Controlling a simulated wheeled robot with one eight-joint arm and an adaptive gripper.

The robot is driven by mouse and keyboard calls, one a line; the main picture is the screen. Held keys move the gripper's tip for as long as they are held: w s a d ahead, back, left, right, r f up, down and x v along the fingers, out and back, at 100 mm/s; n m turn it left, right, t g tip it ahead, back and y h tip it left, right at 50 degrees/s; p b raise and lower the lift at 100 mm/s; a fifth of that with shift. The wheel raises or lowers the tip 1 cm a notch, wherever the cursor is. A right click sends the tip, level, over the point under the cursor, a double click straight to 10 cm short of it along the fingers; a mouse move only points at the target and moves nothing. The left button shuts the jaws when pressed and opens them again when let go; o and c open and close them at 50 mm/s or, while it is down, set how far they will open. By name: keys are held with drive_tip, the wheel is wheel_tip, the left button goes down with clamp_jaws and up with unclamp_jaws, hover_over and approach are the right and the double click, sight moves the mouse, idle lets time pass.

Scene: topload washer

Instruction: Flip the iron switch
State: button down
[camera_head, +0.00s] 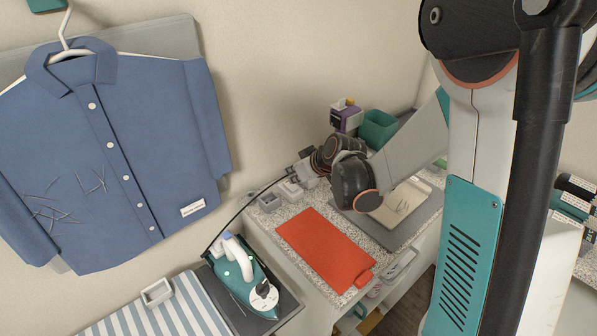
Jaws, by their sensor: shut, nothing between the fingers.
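The teal and white iron (236,262) stands at the right end of the striped ironing board (140,318). Its dark cord (247,205) runs up to the right towards the wall, ending near my gripper. Two small pale square fittings, which look like a switch or socket (268,202) and another (290,188), sit low by the wall at the counter's back left. I cannot tell which one is the iron switch. My gripper (302,174) is shut and empty, small in the view, just beyond these fittings near the wall. Whether it touches anything is unclear.
A red mat (325,250) lies on the speckled counter (280,217), with a grey board (420,222) to its right. A teal bin (378,129) and purple box (346,117) stand behind. A blue shirt (105,150) hangs left. My arm covers much of the right.

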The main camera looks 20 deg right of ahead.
wheel_tip(320, 180, down, 2)
idle(0.5)
drive_tip(key=shift+s+f+b, duration=0.15)
drive_tip(key=shift+f+b, duration=0.3)
drive_tip(key=shift+b, duration=0.25)
drive_tip(key=shift+r, duration=0.15)
drive_tip(key=shift+w+a+r, duration=0.2)
drive_tip(key=shift+w+r, duration=0.15)
drive_tip(key=shift+w, duration=0.35)
drive_tip(key=shift+p, duration=0.3)
